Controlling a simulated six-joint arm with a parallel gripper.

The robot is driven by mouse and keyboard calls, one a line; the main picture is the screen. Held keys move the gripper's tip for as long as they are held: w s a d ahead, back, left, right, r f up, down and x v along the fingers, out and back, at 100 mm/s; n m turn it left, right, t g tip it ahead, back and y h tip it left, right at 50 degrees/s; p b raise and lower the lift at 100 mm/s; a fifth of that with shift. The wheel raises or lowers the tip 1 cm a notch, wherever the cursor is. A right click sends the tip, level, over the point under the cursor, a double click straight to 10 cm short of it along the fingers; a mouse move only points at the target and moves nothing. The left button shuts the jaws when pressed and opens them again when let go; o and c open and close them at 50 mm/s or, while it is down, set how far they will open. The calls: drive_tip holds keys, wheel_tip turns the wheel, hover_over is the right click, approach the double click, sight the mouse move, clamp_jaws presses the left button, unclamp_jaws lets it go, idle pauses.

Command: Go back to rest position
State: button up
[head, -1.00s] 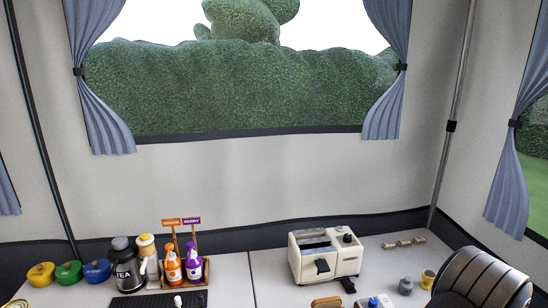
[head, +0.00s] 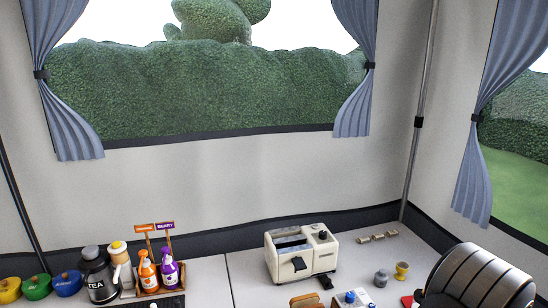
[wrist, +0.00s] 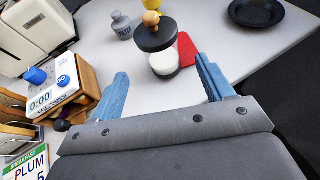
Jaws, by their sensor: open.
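My gripper (wrist: 163,88) shows in the wrist view with its two blue fingers spread wide apart and nothing between them. It is above the table's front part. A glass jar (wrist: 163,62) with a dark lid and a wooden knob stands on the table beyond the fingertips, apart from them.
A cream toaster (head: 300,256) stands mid-table. A timer box (wrist: 62,82) is left of my gripper in the wrist view. A bottle rack (head: 150,292), a tea canister (head: 97,275) and coloured pots (head: 67,283) stand left.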

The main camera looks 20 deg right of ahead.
drive_tip(key=x, duration=0.9)
drive_tip(key=shift+w+d+r, duration=0.15)
drive_tip(key=shift+w+d, duration=0.05)
drive_tip(key=shift+w, duration=0.2)
wheel_tip(320, 180, up, 3)
drive_tip(key=shift+a+r, duration=0.1)
drive_tip(key=s+r, duration=1.2)
drive_tip(key=r, duration=0.1)
drive_tip(key=w+a+n+y, duration=0.6)
drive_tip(key=w+a+y, duration=0.2)
drive_tip(key=w+a, duration=1.5)
drive_tip(key=shift+w+r+n+t, duration=0.2)
drive_tip(key=shift+w+n+t, duration=0.15)
drive_tip(key=shift+w, duration=0.8)
drive_tip(key=shift+a, duration=0.15)
